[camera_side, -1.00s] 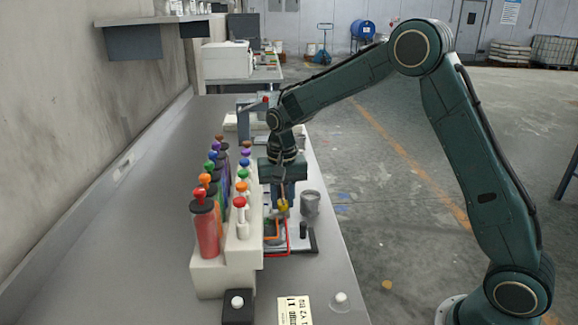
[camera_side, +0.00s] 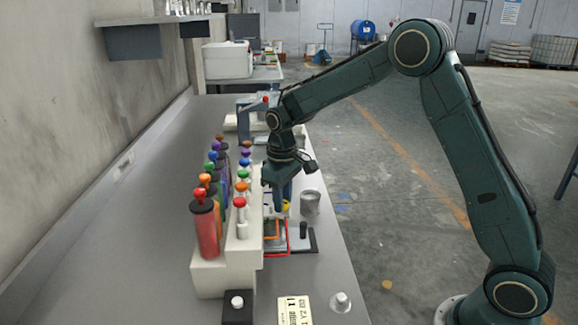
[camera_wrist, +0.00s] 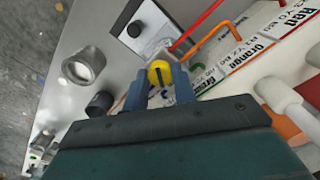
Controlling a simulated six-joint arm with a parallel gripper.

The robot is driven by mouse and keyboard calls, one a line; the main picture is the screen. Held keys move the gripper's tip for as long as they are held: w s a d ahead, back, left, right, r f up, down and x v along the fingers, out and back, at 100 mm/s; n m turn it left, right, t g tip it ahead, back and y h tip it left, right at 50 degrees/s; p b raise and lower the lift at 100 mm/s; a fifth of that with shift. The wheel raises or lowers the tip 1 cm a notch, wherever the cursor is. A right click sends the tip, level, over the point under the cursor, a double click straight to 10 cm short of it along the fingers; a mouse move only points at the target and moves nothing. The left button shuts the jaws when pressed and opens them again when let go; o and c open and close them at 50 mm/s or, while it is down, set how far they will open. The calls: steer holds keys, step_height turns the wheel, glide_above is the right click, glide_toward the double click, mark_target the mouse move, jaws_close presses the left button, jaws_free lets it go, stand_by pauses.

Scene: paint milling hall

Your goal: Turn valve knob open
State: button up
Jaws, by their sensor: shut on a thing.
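The yellow knob (camera_wrist: 160,72), round with a dark slot across its face, sits between the two blue fingers of my gripper (camera_wrist: 160,88) in the wrist view. The fingers are shut on its sides. In the side view my gripper (camera_side: 281,206) points down at the right side of the pale dispenser block, and only a small piece of the yellow knob (camera_side: 287,207) shows behind a finger. What lies beneath the knob is hidden.
Several canisters and coloured plungers stand in the pale block (camera_side: 210,272) at left. A grey metal cup (camera_side: 311,201) stands right of my gripper. Red tubing (camera_side: 287,238) and a short black post (camera_side: 303,231) are in front. The bench (camera_side: 110,260) is clear at left.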

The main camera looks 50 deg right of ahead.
steer(key=n, duration=0.6)
steer(key=shift+n, duration=0.4)
steer(key=shift+r, duration=0.1)
steer(key=o, duration=1)
step_height(320, 180, up, 14)
steer(key=shift+f, duration=0.1)
stand_by(0.4)
